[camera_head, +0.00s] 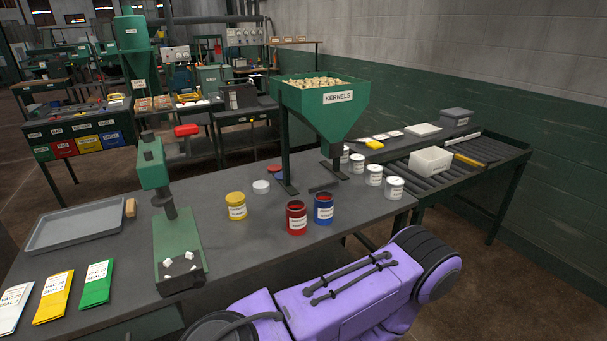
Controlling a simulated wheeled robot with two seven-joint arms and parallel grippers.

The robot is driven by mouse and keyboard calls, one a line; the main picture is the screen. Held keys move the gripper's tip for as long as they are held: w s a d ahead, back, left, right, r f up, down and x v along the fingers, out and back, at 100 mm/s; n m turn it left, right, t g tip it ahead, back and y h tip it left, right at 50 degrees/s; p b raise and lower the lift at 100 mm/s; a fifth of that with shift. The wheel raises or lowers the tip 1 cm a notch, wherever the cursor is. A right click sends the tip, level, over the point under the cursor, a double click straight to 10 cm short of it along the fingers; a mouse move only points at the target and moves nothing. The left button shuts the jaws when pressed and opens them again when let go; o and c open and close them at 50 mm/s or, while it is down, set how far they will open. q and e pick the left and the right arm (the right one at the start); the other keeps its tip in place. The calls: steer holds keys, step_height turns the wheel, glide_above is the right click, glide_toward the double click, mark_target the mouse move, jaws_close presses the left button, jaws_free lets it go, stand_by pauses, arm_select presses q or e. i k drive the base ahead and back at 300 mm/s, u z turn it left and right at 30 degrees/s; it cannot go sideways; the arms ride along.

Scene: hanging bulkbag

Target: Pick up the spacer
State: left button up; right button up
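I cannot tell for sure which thing is the spacer; no label naming it is readable. A small tan block (130,208) stands at the right end of a grey tray (64,240) on the left of the dark workbench (245,262). A small yellow piece (374,145) lies at the back right, behind the white labelled jars (374,175). Small white pieces lie on the base of the green press (178,245). Neither of my grippers shows in this view.
A green kernel hopper (322,108) stands over the bench. Yellow (236,206), red (296,218) and blue (323,209) cans stand in front. Flat bags (54,297) lie at front left. A roller conveyor (483,166) with a white bin (430,161) is at right.

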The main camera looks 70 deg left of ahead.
mark_target(261, 187)
steer(key=u, duration=0.2)
steer(key=i, duration=1)
steer(key=u, duration=1.35)
steer(key=i, duration=0.85)
steer(key=u, duration=0.85)
